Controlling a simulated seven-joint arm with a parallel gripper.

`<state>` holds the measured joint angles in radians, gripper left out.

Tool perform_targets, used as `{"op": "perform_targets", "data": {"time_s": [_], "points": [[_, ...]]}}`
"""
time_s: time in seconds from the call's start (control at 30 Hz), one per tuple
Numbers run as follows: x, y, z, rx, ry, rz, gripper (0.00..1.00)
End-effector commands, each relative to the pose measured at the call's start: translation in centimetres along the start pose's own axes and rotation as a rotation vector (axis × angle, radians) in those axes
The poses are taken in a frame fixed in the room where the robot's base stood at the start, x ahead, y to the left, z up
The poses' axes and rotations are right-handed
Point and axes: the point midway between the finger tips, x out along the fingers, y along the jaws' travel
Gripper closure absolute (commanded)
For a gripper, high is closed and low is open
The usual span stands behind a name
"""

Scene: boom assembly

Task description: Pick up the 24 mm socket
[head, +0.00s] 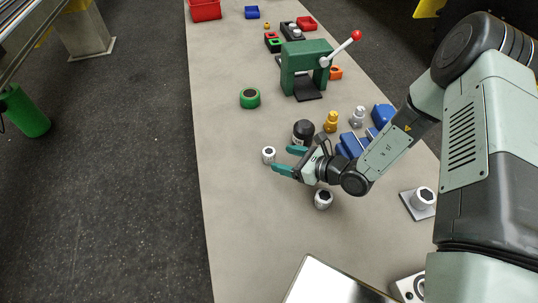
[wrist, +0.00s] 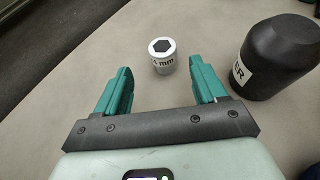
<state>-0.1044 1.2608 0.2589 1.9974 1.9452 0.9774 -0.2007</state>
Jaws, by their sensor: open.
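A silver socket (head: 268,155) stands upright on the bench just beyond my gripper's fingertips. In the wrist view, this socket (wrist: 163,60) shows a dark hexagonal opening on top and a label ending in "mm"; its number is not readable. My gripper (head: 281,160) is open and empty, low over the bench, with its teal fingers pointing at the socket. In the wrist view, the socket is ahead of the gap between the fingers. A second silver socket (head: 323,199) stands below my gripper in the head view. Its size cannot be read.
A black rounded object (wrist: 275,58) with a partly visible label stands right of the socket in the wrist view. A green ring (head: 250,98) and a green press (head: 304,70) stand farther back. A silver part (head: 422,198) sits on a plate at right. The bench left of the socket is clear.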

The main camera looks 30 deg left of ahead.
Motion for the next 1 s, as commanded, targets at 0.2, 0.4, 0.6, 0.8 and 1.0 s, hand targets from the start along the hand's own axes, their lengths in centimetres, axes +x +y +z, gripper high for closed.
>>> {"op": "perform_targets", "data": {"time_s": [0.2, 0.4, 0.6, 0.8, 1.0], "points": [[2.3, 0.0, 0.0, -0.001, 0.000, 0.002, 0.29], [4.7, -0.3, -0.3, -0.002, -0.001, 0.002, 0.29], [7.2, -0.4, -0.5, -0.001, 0.001, 0.002, 0.29], [7.5, -0.5, -0.5, -0.001, 0.001, 0.000, 0.29], [7.5, -0.5, -0.4, -0.001, 0.000, 0.001, 0.46]]}}
